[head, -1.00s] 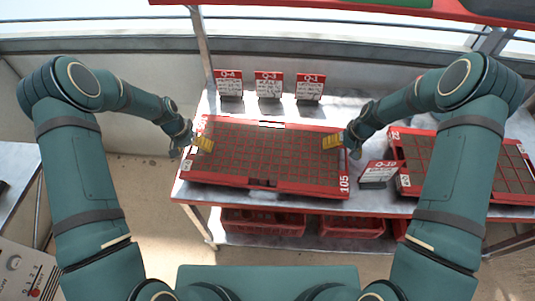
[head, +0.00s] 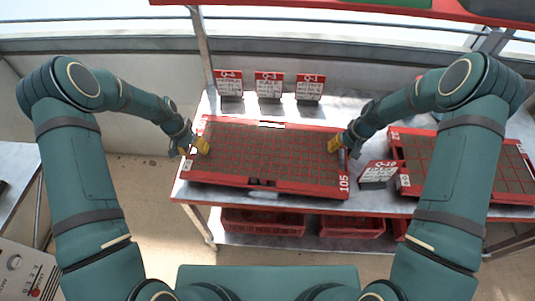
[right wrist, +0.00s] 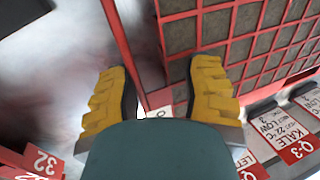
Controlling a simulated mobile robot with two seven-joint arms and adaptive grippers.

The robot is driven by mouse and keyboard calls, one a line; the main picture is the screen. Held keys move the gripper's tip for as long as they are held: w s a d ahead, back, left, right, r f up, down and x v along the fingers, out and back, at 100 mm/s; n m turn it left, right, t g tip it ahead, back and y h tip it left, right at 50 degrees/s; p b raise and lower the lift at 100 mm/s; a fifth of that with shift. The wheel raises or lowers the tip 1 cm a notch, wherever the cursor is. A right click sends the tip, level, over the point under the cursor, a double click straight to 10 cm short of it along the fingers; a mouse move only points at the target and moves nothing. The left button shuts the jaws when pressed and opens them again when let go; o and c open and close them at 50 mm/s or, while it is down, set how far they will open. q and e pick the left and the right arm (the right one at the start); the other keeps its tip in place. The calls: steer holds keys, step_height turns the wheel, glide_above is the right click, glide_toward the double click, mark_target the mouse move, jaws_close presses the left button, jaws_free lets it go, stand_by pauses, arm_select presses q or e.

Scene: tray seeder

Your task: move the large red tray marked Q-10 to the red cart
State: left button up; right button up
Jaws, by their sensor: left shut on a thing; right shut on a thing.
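The large red tray (head: 265,186) with brown soil cells and a "105" mark lies on the metal bench (head: 225,101). A red and white Q-10 card (head: 377,173) stands beside its right end. My left gripper (head: 200,146) is shut on the tray's left end. My right gripper (head: 336,145) is shut on its right end. In the right wrist view, the yellow fingers of the right gripper (right wrist: 160,88) stand either side of the red rim (right wrist: 124,45). The tray appears level, and I cannot tell whether it is clear of the bench. No red cart can be made out.
A second red tray (head: 405,184) lies close on the right, past the Q-10 card. Cards Q-4 (head: 229,84), Q-3 (head: 268,85) and Q-1 (head: 310,88) stand behind the large tray. Red crates (head: 262,222) sit below. A red beam (head: 330,8) crosses overhead.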

arm_select(q)
steer(key=shift+s+d, duration=0.1)
steer(key=shift+d, duration=0.25)
arm_select(e)
steer(key=shift+a, duration=0.4)
